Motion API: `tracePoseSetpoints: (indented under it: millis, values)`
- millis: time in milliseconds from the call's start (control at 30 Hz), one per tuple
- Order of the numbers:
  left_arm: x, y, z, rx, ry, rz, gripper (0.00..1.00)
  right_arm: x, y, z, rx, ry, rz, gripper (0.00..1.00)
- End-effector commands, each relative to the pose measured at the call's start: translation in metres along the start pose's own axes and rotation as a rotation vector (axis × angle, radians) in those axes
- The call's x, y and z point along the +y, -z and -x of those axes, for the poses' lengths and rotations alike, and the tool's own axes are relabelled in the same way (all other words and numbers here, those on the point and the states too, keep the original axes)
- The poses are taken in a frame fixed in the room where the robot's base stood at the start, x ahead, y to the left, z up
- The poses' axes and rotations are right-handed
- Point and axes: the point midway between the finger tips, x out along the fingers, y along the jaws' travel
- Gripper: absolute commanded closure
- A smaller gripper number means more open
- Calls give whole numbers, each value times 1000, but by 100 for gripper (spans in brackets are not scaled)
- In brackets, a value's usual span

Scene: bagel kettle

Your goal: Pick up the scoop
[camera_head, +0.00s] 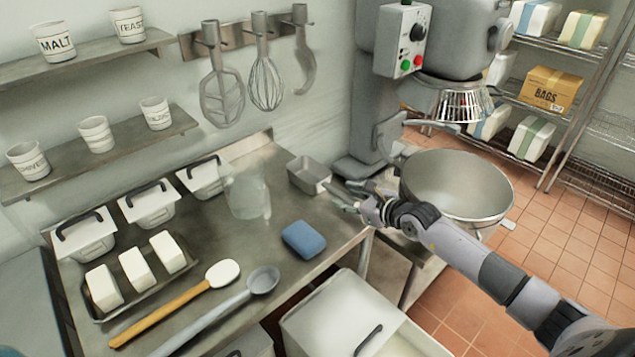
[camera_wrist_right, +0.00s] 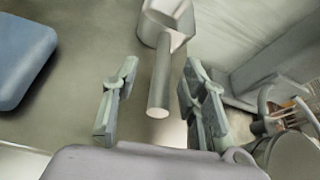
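The scoop is a grey metal scoop (camera_head: 309,174) lying on the steel table near its back right edge. In the right wrist view the scoop (camera_wrist_right: 166,22) is at the top, with its round handle pointing toward my palm. My right gripper (camera_head: 347,194) reaches in from the right, just beside the scoop's handle end. In the wrist view the right gripper (camera_wrist_right: 155,88) is open, one finger on each side of the handle, with gaps on both sides. The handle is largely hidden by the gripper in the head view. My left gripper is not in view.
A clear pitcher (camera_head: 247,194) stands left of the scoop and a blue sponge (camera_head: 304,239) lies in front. The mixer bowl (camera_head: 457,185) is close to my right arm. A spatula (camera_head: 180,300), a ladle (camera_head: 262,281) and lidded containers (camera_head: 147,205) occupy the left of the table.

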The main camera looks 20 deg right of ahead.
Motion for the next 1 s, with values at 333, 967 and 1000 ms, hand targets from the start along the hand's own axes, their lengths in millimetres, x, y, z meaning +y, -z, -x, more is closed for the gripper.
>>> tracePoseSetpoints:
  millis: [333, 967, 1000]
  values:
    - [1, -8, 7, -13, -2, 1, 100, -4, -4, -37, -1, 1, -1, 60]
    - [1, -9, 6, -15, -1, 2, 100, -4, -2, -52, 0, 0, 0, 74]
    - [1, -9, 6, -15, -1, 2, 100, -4, -2, -52, 0, 0, 0, 76]
